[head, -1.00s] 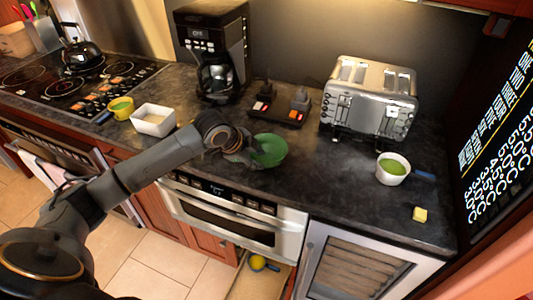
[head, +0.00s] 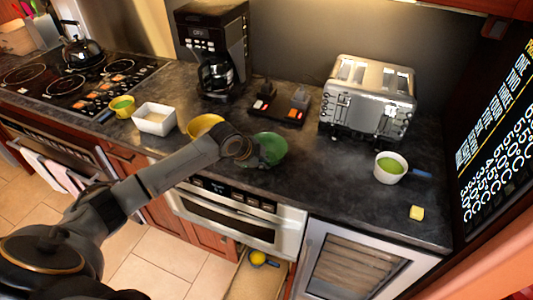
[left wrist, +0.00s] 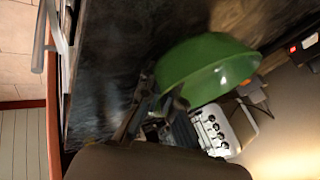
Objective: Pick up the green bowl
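The green bowl (head: 270,147) stands on the dark counter, between the coffee maker and the front edge. My left gripper (head: 256,163) is at its front left side. In the left wrist view the green bowl (left wrist: 208,66) is large, and the dark fingers of my left gripper (left wrist: 160,104) are at its near edge. They overlap the bowl in the picture. I cannot tell whether the rim is between them or whether they touch it. My right gripper is not in view.
A yellow bowl (head: 206,125) stands left of the green bowl, behind my left arm. A white dish (head: 154,119), the coffee maker (head: 212,50), a silver toaster (head: 368,97) and a white cup (head: 390,168) stand around. Counter right of the green bowl is clear.

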